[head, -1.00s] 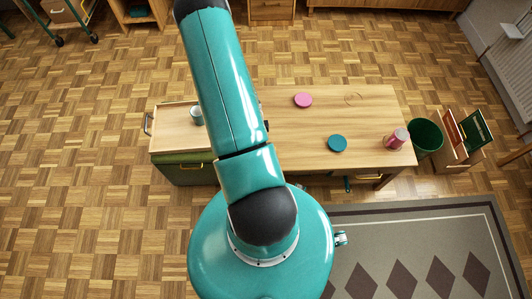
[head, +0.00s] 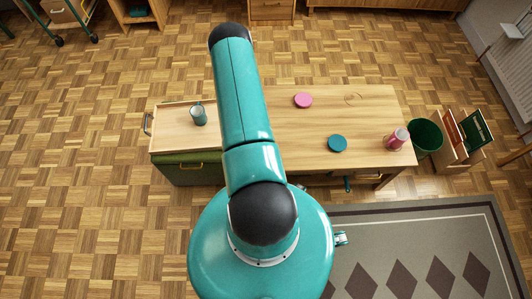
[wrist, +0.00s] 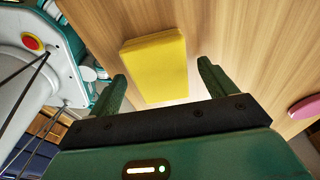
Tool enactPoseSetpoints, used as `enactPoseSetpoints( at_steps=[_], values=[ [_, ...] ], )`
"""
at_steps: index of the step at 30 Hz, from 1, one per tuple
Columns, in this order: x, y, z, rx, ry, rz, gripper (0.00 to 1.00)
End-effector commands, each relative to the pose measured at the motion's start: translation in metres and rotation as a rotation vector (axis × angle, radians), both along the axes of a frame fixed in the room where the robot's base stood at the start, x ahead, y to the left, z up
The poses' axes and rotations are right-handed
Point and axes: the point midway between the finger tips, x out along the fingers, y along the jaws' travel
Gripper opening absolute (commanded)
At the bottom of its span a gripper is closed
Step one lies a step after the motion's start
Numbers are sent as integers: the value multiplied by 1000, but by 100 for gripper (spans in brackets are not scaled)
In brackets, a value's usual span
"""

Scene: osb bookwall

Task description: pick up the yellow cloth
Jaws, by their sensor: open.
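The yellow cloth (wrist: 155,68) is a folded, flat rectangle on the wooden table top, in the upper middle of the wrist view. My gripper (wrist: 163,82) is open, with its two dark green fingers apart and nothing between them. The cloth shows beyond the fingers and between their directions, with its near edge close to the tips. I cannot tell the exact height of the fingers above the table. In the head view the cloth and my gripper are hidden behind my arm.
A mug (head: 198,114) stands on a wooden tray (head: 172,139) at the left. A green bin (head: 427,137) stands right of the table.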

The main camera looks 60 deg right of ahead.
Motion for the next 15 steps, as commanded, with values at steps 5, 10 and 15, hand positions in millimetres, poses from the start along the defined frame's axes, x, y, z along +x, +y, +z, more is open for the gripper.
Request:
enactPoseSetpoints(
  at_steps=[5,10,15],
  values=[
    [0,0,-1,-1,0,0,84],
    [0,0,-1,0,0,0,58],
    [0,0,0,0,0,0,35]
  ],
)
